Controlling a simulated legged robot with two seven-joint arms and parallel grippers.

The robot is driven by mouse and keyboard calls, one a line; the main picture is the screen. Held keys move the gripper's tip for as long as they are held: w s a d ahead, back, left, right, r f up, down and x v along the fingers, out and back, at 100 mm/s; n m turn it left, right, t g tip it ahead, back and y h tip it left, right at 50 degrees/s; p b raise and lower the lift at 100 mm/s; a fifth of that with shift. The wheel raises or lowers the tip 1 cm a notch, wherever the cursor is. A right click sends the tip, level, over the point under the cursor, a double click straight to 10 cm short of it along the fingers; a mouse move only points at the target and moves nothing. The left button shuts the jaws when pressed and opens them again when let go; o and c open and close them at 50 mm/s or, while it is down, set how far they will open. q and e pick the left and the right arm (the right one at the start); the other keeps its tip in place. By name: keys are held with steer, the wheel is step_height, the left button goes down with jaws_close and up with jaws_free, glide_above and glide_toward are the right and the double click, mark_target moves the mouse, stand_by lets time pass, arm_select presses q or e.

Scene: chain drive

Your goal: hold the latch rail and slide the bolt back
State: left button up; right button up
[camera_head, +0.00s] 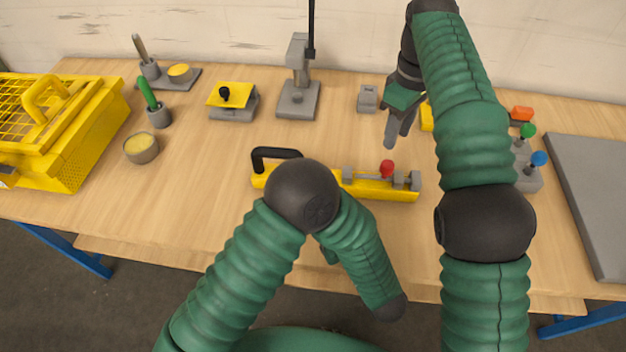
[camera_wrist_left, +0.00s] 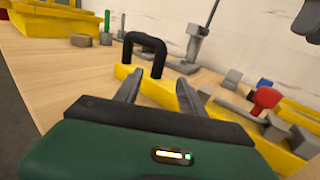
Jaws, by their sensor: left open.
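The latch rail (camera_head: 352,187) is a long yellow bar on the table with a black arched handle (camera_head: 273,155) at its left end. A grey bolt (camera_head: 362,174) with a red knob (camera_head: 387,168) lies along its right part. In the left wrist view the handle (camera_wrist_left: 147,45) and the red knob (camera_wrist_left: 265,98) also show. My left gripper (camera_wrist_left: 159,92) is open and empty, its fingers pointing toward the rail just short of the handle. In the head view my left arm hides it and the rail's middle. My right gripper (camera_head: 400,128) hangs behind the rail, apart from it; its finger gap is unclear.
A yellow crate (camera_head: 60,130) stands at the left, beside a round tin (camera_head: 141,148). A grey stand (camera_head: 298,90) and a yellow-topped block (camera_head: 231,98) are at the back. Coloured knobs (camera_head: 528,130) and a grey plate (camera_head: 595,200) lie right.

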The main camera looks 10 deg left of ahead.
arm_select(q)
steer(key=x, duration=1.5)
steer(key=shift+w+a, duration=0.25)
steer(key=shift+a, duration=0.05)
jaws_close()
stand_by(0.5)
